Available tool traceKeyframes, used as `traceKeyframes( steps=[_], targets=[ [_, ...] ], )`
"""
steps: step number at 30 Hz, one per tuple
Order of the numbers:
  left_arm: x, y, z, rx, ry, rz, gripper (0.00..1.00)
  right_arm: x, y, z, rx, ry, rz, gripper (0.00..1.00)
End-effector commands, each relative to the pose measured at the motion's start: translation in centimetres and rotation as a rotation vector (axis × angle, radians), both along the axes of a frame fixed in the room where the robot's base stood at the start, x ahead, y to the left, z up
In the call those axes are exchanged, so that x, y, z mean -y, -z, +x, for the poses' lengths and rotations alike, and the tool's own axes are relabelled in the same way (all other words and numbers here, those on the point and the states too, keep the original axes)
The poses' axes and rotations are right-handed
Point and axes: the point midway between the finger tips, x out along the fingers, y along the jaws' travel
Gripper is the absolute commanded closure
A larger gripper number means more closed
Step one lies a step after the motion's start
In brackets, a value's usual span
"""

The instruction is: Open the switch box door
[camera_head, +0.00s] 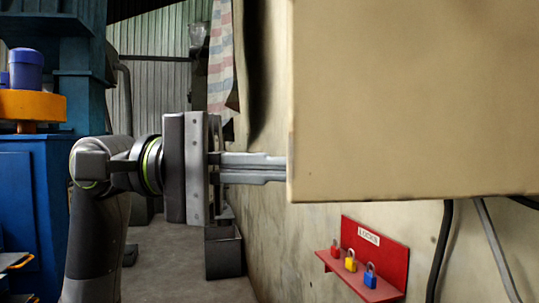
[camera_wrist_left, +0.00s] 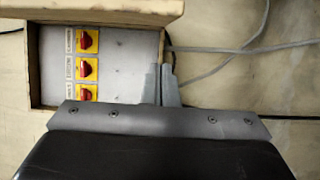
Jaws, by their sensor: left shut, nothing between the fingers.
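The switch box door (camera_head: 415,95) shows as a large plain beige panel at the upper right of the head view. In the left wrist view the door (camera_wrist_left: 95,8) stands open, its edge along the top. The switch box (camera_wrist_left: 35,75) shows its grey inside, with red switches (camera_wrist_left: 88,68) on yellow plates. My left gripper (camera_head: 281,168) points right, its fingers shut and empty, at the panel's left edge in the head view. In the left wrist view its fingertips (camera_wrist_left: 160,76) are over the box's right edge; whether they touch is unclear. My right gripper is not seen.
A red lock holder (camera_head: 385,258) with several padlocks is on the wall below the box. Cables (camera_head: 440,250) hang beneath the box. Blue machinery (camera_head: 40,190) stands at the left. A dark bin (camera_head: 224,252) is on the floor behind my arm.

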Motion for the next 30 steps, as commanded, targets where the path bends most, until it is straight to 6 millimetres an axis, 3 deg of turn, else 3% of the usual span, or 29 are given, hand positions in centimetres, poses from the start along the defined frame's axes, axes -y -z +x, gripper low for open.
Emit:
traceKeyframes(
  steps=[11, 30],
  targets=[
    [0.5, -0.1, -3.7, 0.001, 0.0, 0.0, 1.0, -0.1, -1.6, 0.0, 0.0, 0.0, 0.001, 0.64],
    [0.5, 0.0, -4.0, 0.0, -0.002, 0.0, 1.0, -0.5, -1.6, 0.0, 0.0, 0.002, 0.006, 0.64]
  ],
)
